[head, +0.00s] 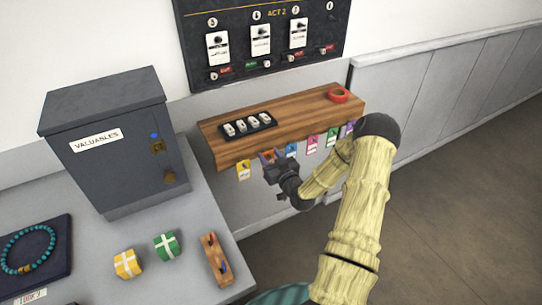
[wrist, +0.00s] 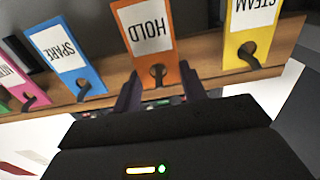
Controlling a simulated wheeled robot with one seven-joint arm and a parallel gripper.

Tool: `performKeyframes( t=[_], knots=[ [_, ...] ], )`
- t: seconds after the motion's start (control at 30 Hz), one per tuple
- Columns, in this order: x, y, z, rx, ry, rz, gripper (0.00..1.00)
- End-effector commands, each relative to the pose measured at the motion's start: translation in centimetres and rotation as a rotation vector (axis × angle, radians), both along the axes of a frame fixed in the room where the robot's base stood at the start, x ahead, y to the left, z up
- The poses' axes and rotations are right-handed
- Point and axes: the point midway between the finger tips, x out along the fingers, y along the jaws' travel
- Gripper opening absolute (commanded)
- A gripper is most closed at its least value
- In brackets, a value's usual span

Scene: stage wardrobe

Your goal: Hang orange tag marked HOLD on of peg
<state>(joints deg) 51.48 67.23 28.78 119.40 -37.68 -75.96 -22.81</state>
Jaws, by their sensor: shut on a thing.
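The orange tag marked HOLD (wrist: 176,60) shows in the wrist view with its lettering upside down. My gripper (wrist: 160,92) is shut on its holed end, with one dark finger at each side. A dark peg (wrist: 157,73) shows at the tag's hole; how far it passes through is hard to tell. In the head view my gripper (head: 272,172) is at the front edge of the wooden shelf, and a bit of the orange tag (head: 266,157) shows just above it, between the yellow and blue tags.
The yellow STEAM tag (wrist: 247,40) and blue SPARE tag (wrist: 70,60) hang close on either side. Pink, green and purple tags hang farther along the shelf (head: 290,118). A grey VALUABLES box (head: 110,150) stands left on the counter. Floor at right is clear.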

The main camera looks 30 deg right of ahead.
Motion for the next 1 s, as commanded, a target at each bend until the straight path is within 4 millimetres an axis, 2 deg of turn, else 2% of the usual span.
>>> performKeyframes(
  t=[0.17, 0.2, 0.3, 0.77, 1.0],
  knots=[
    [0.0, 0.0, -0.5, 0.0, 0.0, 0.0, 0.21],
    [0.0, 0.0, -0.5, 0.0, 0.0, 0.0, 0.44],
    [0.0, 0.0, -0.4, 0.0, 0.0, 0.0, 0.64],
    [-0.1, 0.1, -0.4, 0.001, 0.002, 0.001, 0.64],
    [-4.2, -0.2, -0.6, -0.001, 0.003, 0.002, 0.64]
  ],
)
